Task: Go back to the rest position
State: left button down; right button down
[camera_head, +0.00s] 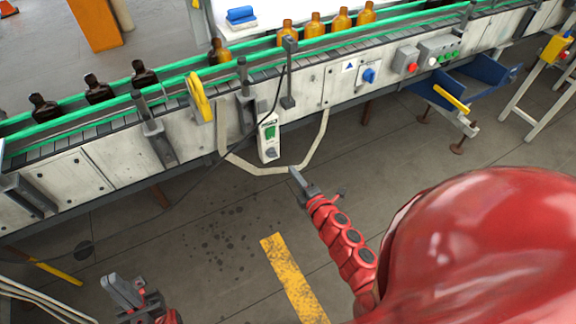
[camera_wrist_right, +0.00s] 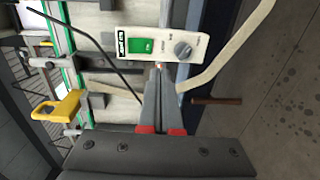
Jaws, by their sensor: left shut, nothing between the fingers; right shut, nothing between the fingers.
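My right gripper (camera_head: 295,176) is shut and empty, held over the floor in front of the conveyor. In the right wrist view its two fingers (camera_wrist_right: 160,85) lie together, pointing towards a white control box (camera_wrist_right: 162,45) with a green switch and grey knob. Whether they touch the box cannot be told. My left gripper (camera_head: 122,292) is shut and empty at the bottom left of the head view, over the floor and apart from the conveyor. Dark brown bottles (camera_head: 98,90) and amber bottles (camera_head: 314,27) stand upright on the conveyor, away from both grippers.
The conveyor (camera_head: 300,100) with green rails crosses the head view. The control box (camera_head: 268,138) hangs on its front with a cable. A blue chute (camera_head: 470,88) and a white stand (camera_head: 548,80) are at right.

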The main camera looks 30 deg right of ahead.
jog(key=shift+s+f, duration=0.1)
jog(key=shift+s, duration=0.35)
